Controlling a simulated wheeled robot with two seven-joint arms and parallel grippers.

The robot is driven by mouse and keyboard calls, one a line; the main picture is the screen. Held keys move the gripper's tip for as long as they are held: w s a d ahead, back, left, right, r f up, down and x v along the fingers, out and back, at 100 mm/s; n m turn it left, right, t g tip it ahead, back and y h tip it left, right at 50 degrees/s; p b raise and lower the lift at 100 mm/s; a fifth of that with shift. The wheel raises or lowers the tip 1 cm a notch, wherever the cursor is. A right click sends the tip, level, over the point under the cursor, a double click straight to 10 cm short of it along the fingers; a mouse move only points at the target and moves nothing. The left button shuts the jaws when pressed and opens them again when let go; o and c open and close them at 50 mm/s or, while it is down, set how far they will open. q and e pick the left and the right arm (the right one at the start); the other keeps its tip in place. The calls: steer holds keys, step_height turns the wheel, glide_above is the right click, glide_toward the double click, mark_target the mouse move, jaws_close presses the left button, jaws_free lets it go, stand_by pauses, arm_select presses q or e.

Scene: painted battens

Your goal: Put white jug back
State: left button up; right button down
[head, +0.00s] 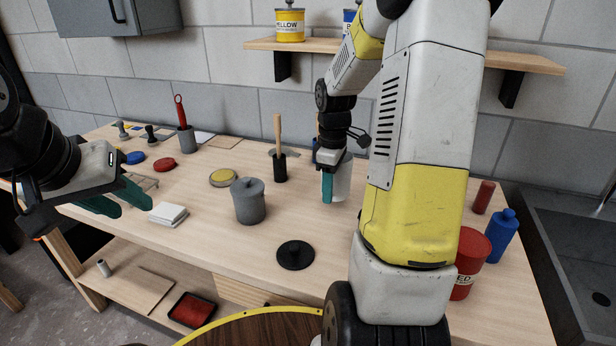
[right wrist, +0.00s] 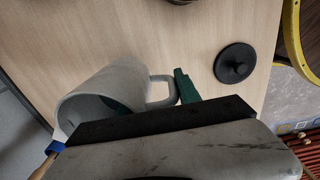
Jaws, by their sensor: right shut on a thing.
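The white jug (head: 343,181) is at the right gripper (head: 329,186), over the middle right of the worktable, mostly hidden behind the gripper and arm in the head view. In the right wrist view the jug (right wrist: 112,92) shows its open mouth and its handle, with a green finger (right wrist: 186,88) beside the handle. My right gripper is shut on the jug. I cannot tell whether the jug's base touches the table. My left gripper (head: 118,202) is open and empty near the table's left front edge, its green fingers apart.
A grey lidded pot (head: 248,203) and a black round lid (head: 295,255) stand in front. A black holder with a wooden handle (head: 279,165) is left of the jug. A red can (head: 470,262) and blue bottle (head: 502,236) stand right. A shelf (head: 400,52) hangs behind.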

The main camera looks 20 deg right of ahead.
steer(key=w, duration=0.4)
steer(key=w+d, duration=0.1)
steer(key=w, duration=0.2)
steer(key=shift+w+f, duration=0.1)
steer(key=shift+f, duration=0.2)
steer(key=shift+w+f, duration=0.15)
steer(key=shift+w, duration=0.1)
steer(key=shift+f, duration=1.6)
steer(key=shift+f, duration=0.1)
steer(key=c, duration=0.9)
jaws_free()
steer(key=shift+s+f, duration=0.1)
steer(key=shift+o, duration=0.2)
